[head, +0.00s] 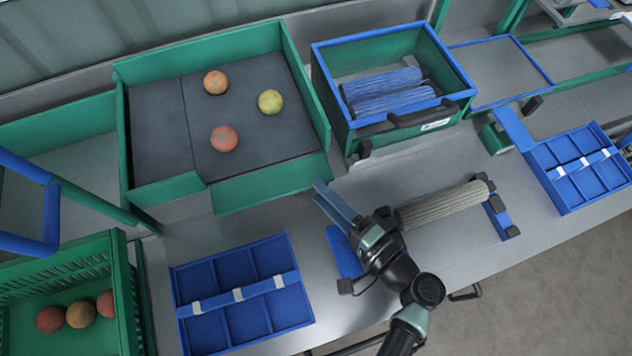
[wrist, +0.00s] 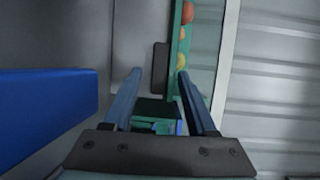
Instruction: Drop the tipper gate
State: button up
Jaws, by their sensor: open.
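The tipper looks to be the green-walled tray (head: 121,140) with a dark floor, at the upper left in the head view. Three tomatoes, two orange-red (head: 224,138) and one yellowish (head: 270,102), lie apart on it. A green panel (head: 272,184) stands upright along its front right side and may be the gate; I cannot tell for sure. My gripper (head: 327,197) is open and empty, its blue fingers just right of that panel's end. In the wrist view my fingers (wrist: 160,76) are spread, with a dark block and a green edge beyond them.
A green bin (head: 341,128) with blue brush rollers and a black handle stands behind my gripper. A pale roller (head: 445,204) lies on blue supports to its right. Blue divided trays (head: 284,243) (head: 557,209) sit in front and at right. A green crate (head: 128,300) holds several tomatoes.

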jog(key=shift+x, duration=1.4)
jog(key=shift+s+f, duration=0.1)
jog(key=shift+f, duration=0.05)
grip_shut()
jog(key=shift+p, duration=0.35)
